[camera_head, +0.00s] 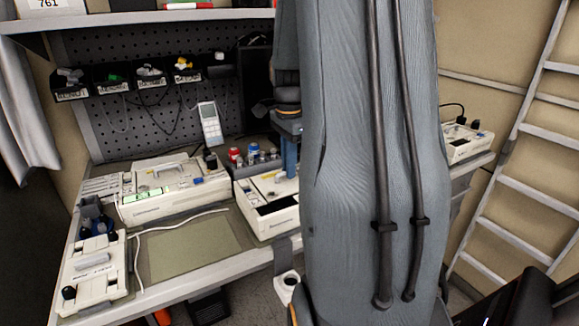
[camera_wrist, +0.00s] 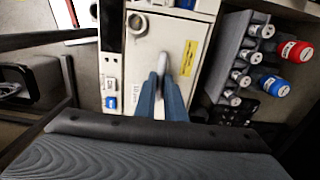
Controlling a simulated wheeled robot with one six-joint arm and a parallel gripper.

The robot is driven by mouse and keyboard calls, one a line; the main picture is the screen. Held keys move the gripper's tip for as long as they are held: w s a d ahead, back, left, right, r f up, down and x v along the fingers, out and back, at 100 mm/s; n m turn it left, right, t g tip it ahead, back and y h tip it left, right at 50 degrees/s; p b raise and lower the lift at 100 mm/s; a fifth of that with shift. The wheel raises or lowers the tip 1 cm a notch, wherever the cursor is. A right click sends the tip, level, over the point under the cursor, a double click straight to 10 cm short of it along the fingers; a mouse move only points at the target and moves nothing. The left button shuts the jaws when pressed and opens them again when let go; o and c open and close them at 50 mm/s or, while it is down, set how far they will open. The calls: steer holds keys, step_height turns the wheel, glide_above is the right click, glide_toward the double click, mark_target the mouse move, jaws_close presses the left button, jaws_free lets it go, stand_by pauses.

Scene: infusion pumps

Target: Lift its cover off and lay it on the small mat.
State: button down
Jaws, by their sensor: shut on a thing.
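The middle infusion pump (camera_head: 268,222) is a cream box on the bench, partly hidden behind my arm. Its cream cover (camera_wrist: 150,45) with a yellow label shows in the wrist view. My gripper (camera_wrist: 163,76) is shut on the grey upright handle of the cover, with its two blue fingers on either side. In the head view my gripper (camera_head: 290,158) points down over the pump, and its fingertips are hard to make out. The cover appears to sit on the pump; I cannot tell whether there is a gap. The small olive mat (camera_head: 195,247) lies bare on the bench, left of this pump.
A larger pump (camera_head: 172,196) stands behind the mat, and another (camera_head: 95,275) at the front left. A white cable (camera_head: 137,250) runs along the mat's left and back edges.

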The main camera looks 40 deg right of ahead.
steer(key=shift+r+p, duration=2.5)
steer(key=shift+r, duration=0.65)
steer(key=shift+s+d, duration=0.1)
